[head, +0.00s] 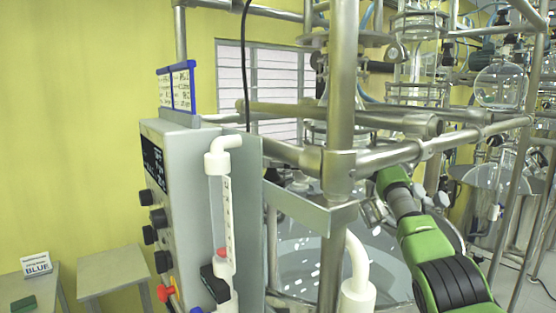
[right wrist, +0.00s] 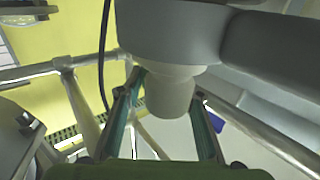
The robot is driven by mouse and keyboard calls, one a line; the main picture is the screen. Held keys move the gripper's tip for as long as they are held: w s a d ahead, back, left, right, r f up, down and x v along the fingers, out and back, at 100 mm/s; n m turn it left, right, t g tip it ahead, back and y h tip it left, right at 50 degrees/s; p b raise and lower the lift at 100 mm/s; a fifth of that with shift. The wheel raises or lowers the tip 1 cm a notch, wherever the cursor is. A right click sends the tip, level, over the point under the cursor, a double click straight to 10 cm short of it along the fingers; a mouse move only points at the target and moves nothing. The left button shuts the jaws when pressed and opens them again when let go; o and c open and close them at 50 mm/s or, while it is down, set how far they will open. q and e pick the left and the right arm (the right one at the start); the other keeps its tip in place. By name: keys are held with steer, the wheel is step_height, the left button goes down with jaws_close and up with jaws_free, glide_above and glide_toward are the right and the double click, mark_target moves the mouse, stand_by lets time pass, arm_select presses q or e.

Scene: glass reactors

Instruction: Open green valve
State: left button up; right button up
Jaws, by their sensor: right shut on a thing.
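My right gripper (head: 374,210) is beyond the steel frame post, at the end of my green and grey arm, partly hidden by the frame. In the right wrist view its two teal-sided fingers (right wrist: 168,98) stand on either side of a grey tapered cylindrical part (right wrist: 170,94) and are shut on it. This part hangs from a wider grey body (right wrist: 170,35). I cannot make out a green valve handle in either view, and cannot tell whether the held part belongs to it. My left gripper is not in view.
A grey control box (head: 185,165) with black knobs stands left of the steel frame post (head: 340,110). A clear flow tube (head: 222,215) with white elbow is in front of it. Glass vessels (head: 501,85) fill the right. Small tables (head: 112,270) stand at lower left.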

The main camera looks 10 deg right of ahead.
steer(key=shift+f, duration=0.15)
stand_by(0.4)
steer(key=o, duration=1.1)
steer(key=shift+m+t+h+b, duration=0.3)
steer(key=shift+m+t+h, duration=0.15)
steer(key=shift+t, duration=0.25)
